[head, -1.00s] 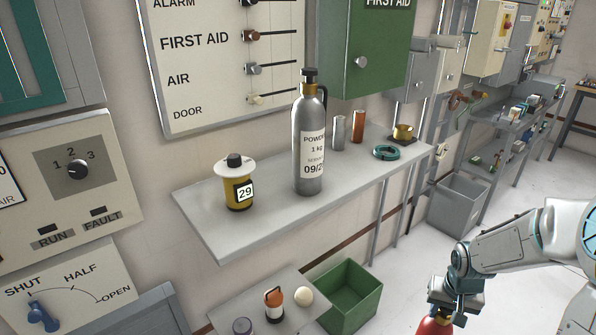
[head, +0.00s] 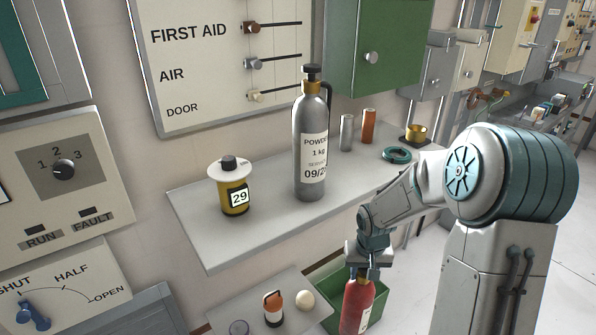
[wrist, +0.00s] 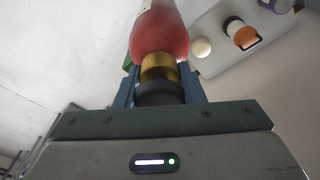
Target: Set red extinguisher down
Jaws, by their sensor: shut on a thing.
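The red extinguisher (head: 357,304) hangs upright below my gripper (head: 367,262), in front of the green bin in the head view. My gripper is shut on its neck. In the wrist view the red body (wrist: 160,30), brass collar and black top show between my gripper's fingers (wrist: 160,88). The extinguisher's lower end is cut off by the frame's bottom edge in the head view. A grey powder extinguisher (head: 311,150) with a white label stands upright on the grey wall shelf (head: 215,245).
Bare shelf lies on both sides of the grey extinguisher. Below are a lower shelf (head: 245,305) with small items and a green bin (head: 318,285).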

